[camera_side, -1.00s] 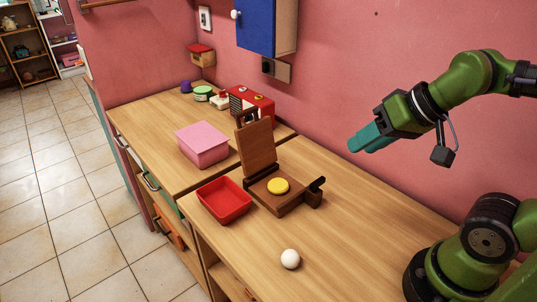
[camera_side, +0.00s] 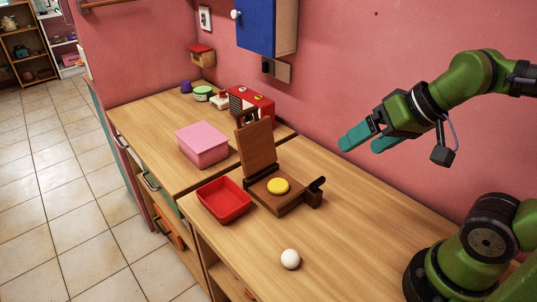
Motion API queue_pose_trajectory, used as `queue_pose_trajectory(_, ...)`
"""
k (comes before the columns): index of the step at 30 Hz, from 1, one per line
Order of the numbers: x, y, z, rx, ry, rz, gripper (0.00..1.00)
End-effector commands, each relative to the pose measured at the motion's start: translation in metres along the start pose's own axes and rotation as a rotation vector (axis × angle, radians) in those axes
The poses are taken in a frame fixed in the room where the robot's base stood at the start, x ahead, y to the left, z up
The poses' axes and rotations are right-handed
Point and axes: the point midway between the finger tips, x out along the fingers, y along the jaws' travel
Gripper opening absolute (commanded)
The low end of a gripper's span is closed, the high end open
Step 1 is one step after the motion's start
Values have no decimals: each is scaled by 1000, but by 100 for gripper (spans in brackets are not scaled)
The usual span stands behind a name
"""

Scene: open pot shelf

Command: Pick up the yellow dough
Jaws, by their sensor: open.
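The yellow dough (camera_side: 278,186) is a small flat round disc. It lies on the base of a brown wooden press (camera_side: 262,198), whose lid (camera_side: 257,146) stands open and upright at the back left. The press's dark handle (camera_side: 317,185) sticks out at its right. My gripper (camera_side: 360,142) has two teal fingers spread apart, with nothing between them. It hangs in the air well above the counter, up and to the right of the dough, near the pink wall.
A red open tray (camera_side: 225,215) stands left of the press. A white ball (camera_side: 290,259) lies near the counter's front. A pink box (camera_side: 202,144) and a red appliance (camera_side: 258,105) stand farther back. The wooden counter (camera_side: 365,225) right of the press is clear.

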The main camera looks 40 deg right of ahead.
Motion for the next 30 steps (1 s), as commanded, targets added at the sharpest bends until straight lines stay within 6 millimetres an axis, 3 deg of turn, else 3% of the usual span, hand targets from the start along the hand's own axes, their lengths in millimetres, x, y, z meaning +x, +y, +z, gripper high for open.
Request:
queue_pose_trajectory(8, 0, 0, 0, 0, -2, 1, 89)
queue_pose_trajectory(14, 21, 2, -5, 8, -86, 40, 89)
queue_pose_trajectory(20, 61, -7, -42, -157, -242, 95, 89)
queue_pose_trajectory(30, 150, -18, -101, -742, -512, 47, 89)
